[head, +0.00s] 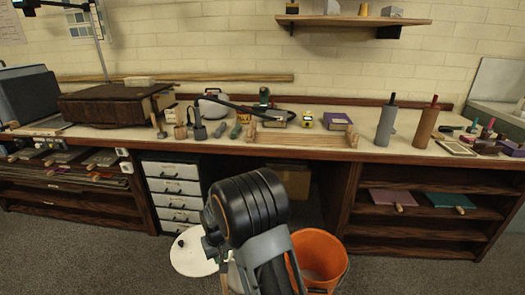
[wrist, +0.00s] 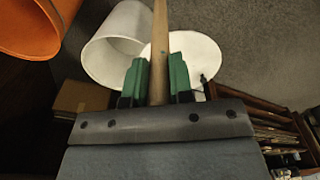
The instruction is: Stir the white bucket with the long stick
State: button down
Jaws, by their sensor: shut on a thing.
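My gripper (wrist: 158,78) has green fingers shut on the long wooden stick (wrist: 160,28). In the wrist view the stick runs from between the fingers up past the top edge, so its far end is out of view. The white bucket (wrist: 112,45) is just left of the stick in the wrist view. The stick crosses in front of the space between the bucket and a white round lid (wrist: 204,55). I cannot tell whether the stick is over the bucket. In the head view my arm hides the gripper and most of the white bucket.
An orange bucket (head: 318,258) stands right of my arm, and it also shows in the wrist view (wrist: 28,28). The lid (head: 192,256) lies left of my arm. Behind is a workbench (head: 340,152) with a white drawer unit (head: 173,190) and low shelves.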

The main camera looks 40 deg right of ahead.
jog(key=w+d+r+m+p, duration=0.1)
jog(key=d+r+p, duration=0.8)
jog(key=r+p, duration=0.3)
jog(key=w+d+r+m+p, duration=0.1)
jog(key=d+r+p, duration=0.9)
jog(key=r, duration=0.3)
notch_tip(320, 180, down, 31)
jog(key=w+n+t+b, duration=0.1)
jog(key=n+b, duration=0.1)
jog(key=b, duration=2.2)
jog(key=shift+w+d+t, duration=0.2)
jog(key=shift+w+t, duration=0.05)
jog(key=shift+t, duration=0.05)
jog(key=shift+f, duration=0.15)
jog(key=shift+w+d, duration=0.1)
jog(key=shift+w, duration=0.05)
